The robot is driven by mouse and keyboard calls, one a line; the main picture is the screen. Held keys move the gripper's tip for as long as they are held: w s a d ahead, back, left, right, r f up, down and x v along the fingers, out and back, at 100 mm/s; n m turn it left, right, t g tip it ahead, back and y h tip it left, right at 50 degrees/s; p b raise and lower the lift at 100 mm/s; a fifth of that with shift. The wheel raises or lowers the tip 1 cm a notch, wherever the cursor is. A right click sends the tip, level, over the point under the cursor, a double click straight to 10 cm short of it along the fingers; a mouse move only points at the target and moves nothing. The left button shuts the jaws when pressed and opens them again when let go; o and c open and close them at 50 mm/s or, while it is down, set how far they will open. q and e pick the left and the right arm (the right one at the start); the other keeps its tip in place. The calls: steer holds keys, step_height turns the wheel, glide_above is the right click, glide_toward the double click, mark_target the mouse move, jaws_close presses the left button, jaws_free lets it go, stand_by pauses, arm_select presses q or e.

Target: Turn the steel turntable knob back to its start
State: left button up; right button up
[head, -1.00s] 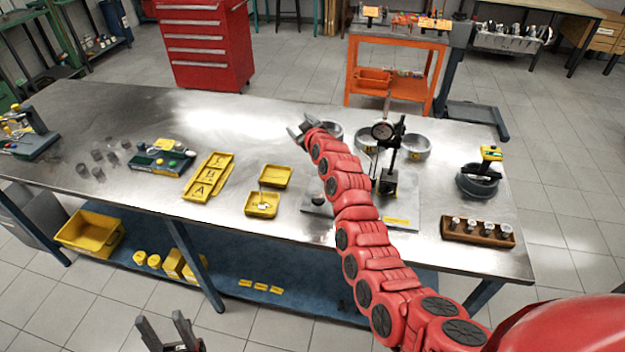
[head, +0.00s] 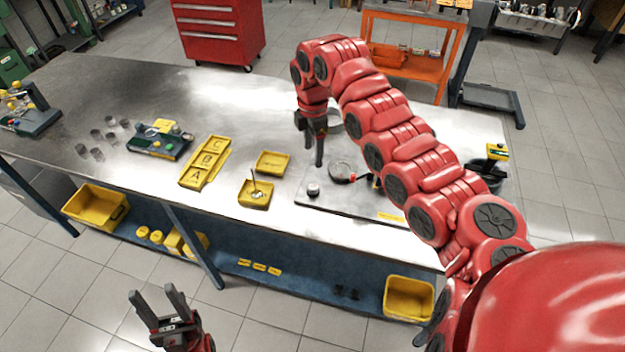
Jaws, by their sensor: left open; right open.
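A grey base plate (head: 360,203) lies on the steel workbench. A small dark-sided knob with a pale top (head: 313,188) stands at its left end; I take this as the turntable knob. A dark round part (head: 342,171) sits on the plate to its right. My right gripper (head: 310,146) points down above the bench, just behind the knob in the picture, open and apart from it. Its arm hides the right part of the plate and what stands there. My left gripper (head: 154,293) is open and empty, low in front of the bench.
Yellow trays marked A, B and C (head: 207,162) and two yellow trays, one at the back (head: 272,162) and one in front (head: 256,194), lie left of the plate. The bench's back middle is clear.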

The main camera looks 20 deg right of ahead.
mark_target(313, 185)
step_height(313, 185, down, 12)
steer(key=p, duration=0.4)
steer(key=shift+a+f, duration=0.1)
steer(key=shift+f, duration=0.65)
jaws_close()
